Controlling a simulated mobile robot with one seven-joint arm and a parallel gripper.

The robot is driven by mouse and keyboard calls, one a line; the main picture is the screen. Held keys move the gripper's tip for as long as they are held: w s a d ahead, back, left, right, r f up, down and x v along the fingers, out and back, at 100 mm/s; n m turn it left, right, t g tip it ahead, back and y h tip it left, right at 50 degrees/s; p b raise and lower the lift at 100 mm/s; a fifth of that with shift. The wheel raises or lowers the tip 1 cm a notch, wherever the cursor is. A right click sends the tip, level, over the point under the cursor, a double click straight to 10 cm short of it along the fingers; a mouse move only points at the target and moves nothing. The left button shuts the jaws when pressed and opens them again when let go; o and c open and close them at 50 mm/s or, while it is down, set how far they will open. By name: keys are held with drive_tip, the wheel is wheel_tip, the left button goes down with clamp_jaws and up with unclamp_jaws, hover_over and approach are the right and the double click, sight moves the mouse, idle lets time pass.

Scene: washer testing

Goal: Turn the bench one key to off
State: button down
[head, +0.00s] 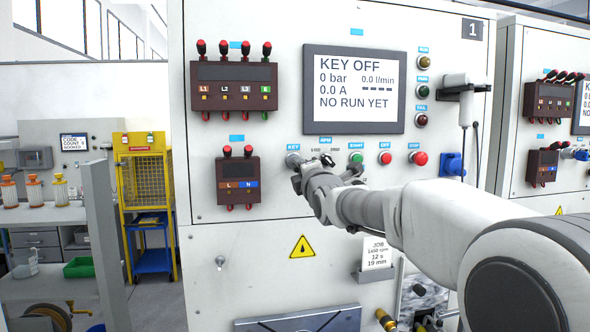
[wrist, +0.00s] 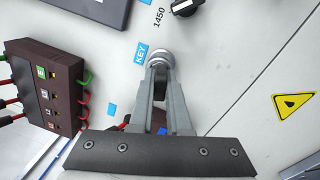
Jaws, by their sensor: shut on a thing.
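The bench one key switch (head: 293,160) is a round silver switch under a blue KEY label on the panel marked 1. In the wrist view the key switch (wrist: 160,56) shows just beyond my fingertips. My gripper (head: 297,170) is at the switch, and its hand hides part of the panel there. In the wrist view my gripper (wrist: 159,70) has its two fingers close together, shut on the key, which is mostly hidden between them. The bench one display (head: 354,90) reads KEY OFF, 0 bar, 0.0 A, NO RUN YET.
A black RPM knob (head: 327,160) sits just right of the key. Further right are the green START button (head: 356,157), red OFF button (head: 385,158) and red STOP button (head: 418,158). A dark terminal block (head: 238,180) with red plugs stands out left of the key.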

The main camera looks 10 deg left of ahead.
drive_tip(key=shift+n, duration=0.3)
drive_tip(key=shift+f+n+y+b, duration=0.1)
drive_tip(key=shift+n+y+b, duration=0.2)
drive_tip(key=shift+n+b, duration=0.6)
drive_tip(key=shift+d+n+g, duration=0.1)
drive_tip(key=shift+n+g, duration=0.2)
drive_tip(key=shift+n, duration=0.8)
drive_tip(key=n, duration=0.3)
drive_tip(key=shift+r, duration=0.2)
drive_tip(key=shift+n, duration=0.4)
